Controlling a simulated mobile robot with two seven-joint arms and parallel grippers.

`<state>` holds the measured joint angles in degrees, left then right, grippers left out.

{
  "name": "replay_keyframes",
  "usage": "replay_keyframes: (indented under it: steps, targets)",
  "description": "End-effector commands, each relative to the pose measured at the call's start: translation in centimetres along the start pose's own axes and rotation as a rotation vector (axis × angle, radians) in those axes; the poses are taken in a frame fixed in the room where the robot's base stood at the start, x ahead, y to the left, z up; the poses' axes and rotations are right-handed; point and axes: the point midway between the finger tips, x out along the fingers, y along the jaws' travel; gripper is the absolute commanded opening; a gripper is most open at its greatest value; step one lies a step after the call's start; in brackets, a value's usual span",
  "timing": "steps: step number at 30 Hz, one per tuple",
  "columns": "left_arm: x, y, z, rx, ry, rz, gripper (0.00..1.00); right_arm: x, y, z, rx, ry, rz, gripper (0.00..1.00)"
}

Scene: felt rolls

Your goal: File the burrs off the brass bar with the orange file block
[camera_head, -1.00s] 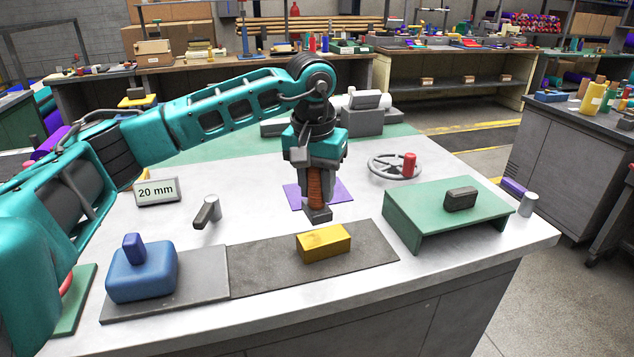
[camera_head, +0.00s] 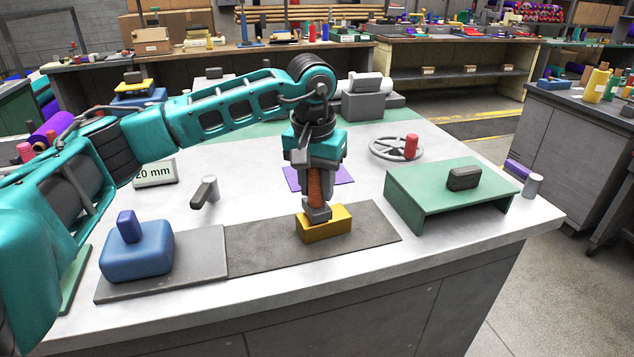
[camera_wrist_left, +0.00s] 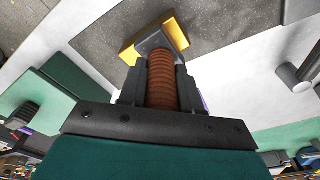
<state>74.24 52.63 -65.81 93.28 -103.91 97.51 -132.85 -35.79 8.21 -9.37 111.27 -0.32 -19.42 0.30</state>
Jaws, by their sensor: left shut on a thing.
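The brass bar (camera_head: 326,230) is a yellow block lying on a dark grey mat (camera_head: 255,258) in the head view. My left gripper (camera_head: 316,180) is shut around the ribbed orange-brown handle of the file block (camera_head: 315,190), held upright with its grey head down. The head is at the top of the bar and seems to touch it; a tiny gap cannot be ruled out. In the left wrist view the file block (camera_wrist_left: 162,82) stands between the fingers, its head covering the middle of the brass bar (camera_wrist_left: 176,32). I cannot make out burrs. My right gripper is out of view.
A blue block with a knob (camera_head: 138,255) sits on a grey plate left of the mat. A green stand (camera_head: 430,187) with a dark block is to the right.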

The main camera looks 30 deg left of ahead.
Motion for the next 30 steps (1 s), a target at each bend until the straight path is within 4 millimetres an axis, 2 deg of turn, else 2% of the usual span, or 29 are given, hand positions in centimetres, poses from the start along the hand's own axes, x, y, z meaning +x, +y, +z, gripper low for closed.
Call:
replay_keyframes:
  steps: [30]
  targets:
    - [0.80, -0.24, 0.28, -0.001, 0.000, 0.000, 0.02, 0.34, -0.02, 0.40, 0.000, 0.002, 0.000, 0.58]
